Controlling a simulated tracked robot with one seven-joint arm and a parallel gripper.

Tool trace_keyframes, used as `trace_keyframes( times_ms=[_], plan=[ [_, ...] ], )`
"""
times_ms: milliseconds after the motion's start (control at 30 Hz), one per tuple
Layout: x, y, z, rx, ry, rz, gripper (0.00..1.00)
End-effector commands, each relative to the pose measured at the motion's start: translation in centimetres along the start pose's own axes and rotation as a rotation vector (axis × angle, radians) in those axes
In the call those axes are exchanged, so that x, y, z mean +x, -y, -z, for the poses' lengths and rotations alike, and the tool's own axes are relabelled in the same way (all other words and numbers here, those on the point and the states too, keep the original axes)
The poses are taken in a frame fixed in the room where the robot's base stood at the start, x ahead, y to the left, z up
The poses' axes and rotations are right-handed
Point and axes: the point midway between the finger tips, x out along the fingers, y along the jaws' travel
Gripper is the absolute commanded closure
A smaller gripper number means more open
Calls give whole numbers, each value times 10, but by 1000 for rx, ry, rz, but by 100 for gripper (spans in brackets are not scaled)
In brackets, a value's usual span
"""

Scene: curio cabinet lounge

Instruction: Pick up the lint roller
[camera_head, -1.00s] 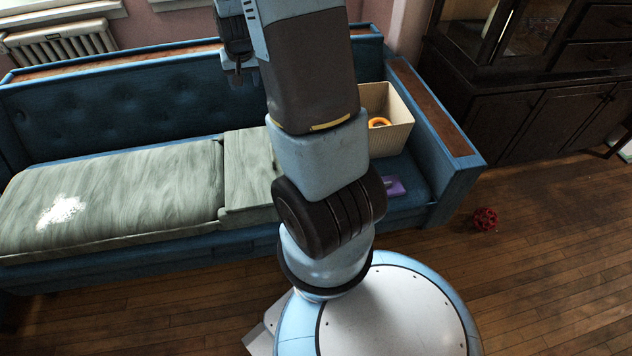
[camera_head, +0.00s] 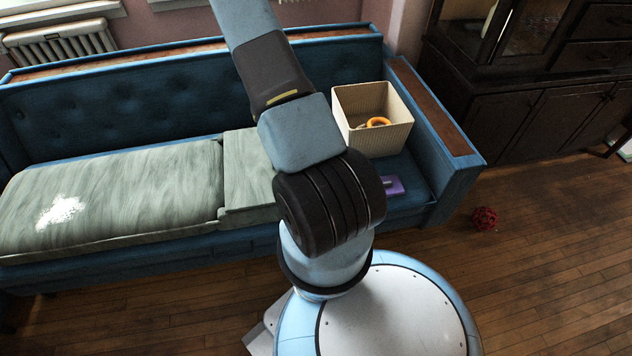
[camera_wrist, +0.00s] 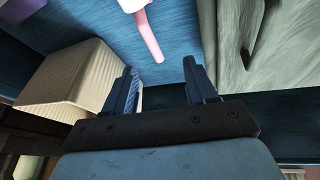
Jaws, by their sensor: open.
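The lint roller (camera_wrist: 149,33) shows in the wrist view at the top, with a pink handle and a pale head cut off by the frame edge. It lies on the blue sofa seat between the box and the grey-green cushion. My gripper (camera_wrist: 158,78) is open and empty, its two fingers apart, with the handle's end beyond and between the fingertips in the picture. I see no contact. In the head view my arm hides the seat where the roller lies, and my gripper is out of frame.
A ribbed cream box (camera_head: 379,139) with an orange ring (camera_head: 379,122) stands on the sofa (camera_head: 432,170) at right. A purple item (camera_head: 393,186) lies in front of it. Grey-green cushions (camera_head: 130,190) cover the left. A red ball (camera_head: 485,218) is on the floor.

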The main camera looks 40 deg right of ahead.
Motion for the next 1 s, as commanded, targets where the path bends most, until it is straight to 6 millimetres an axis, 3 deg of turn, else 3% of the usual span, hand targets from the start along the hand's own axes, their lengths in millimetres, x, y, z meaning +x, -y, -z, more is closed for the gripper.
trace_keyframes(
  times_ms=[100,300,800,1000],
  plan=[
    [22,-13,-15,2,1,-22,44],
    [37,-22,-24,5,-2,-35,44],
    [104,-24,-25,3,-3,-36,44],
    [120,-24,-25,4,-2,-35,44]
  ],
)
